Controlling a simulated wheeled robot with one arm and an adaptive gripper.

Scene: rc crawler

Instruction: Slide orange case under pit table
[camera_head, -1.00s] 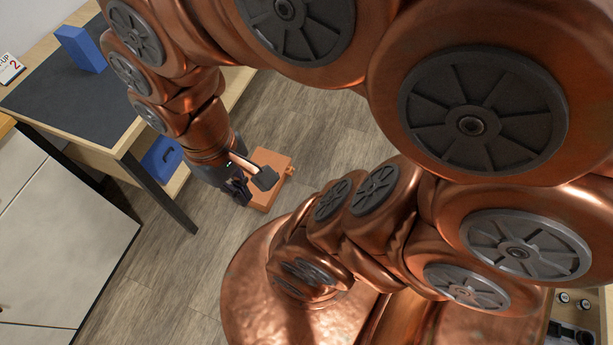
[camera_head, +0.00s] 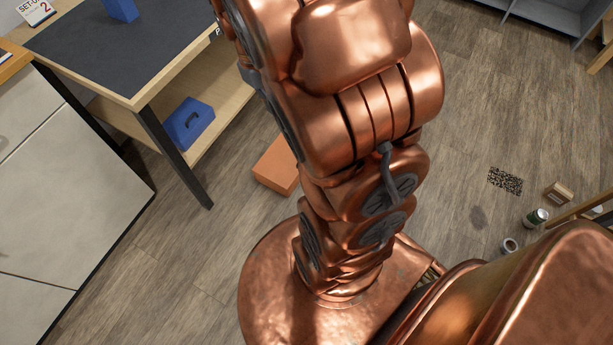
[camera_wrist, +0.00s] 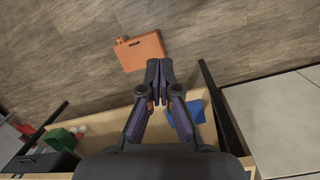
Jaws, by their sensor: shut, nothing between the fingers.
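The orange case (camera_head: 277,168) lies flat on the floor beside the pit table, partly hidden by my arm in the head view. The pit table (camera_head: 192,55) has a dark mat on top, black legs and a low wooden shelf (camera_head: 228,112). The case is on open floor, apart from the shelf edge. My gripper (camera_wrist: 160,66) is shut and empty. In the wrist view its tips show just below the case's near edge, apparently above it. The head view does not show the gripper.
A blue case (camera_head: 188,124) sits on the low shelf, near a black table leg (camera_head: 172,155). A green item (camera_wrist: 58,138) shows at lower left in the wrist view. A white cabinet (camera_head: 65,190) stands left. A can (camera_head: 536,217) and small items lie on the floor at right.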

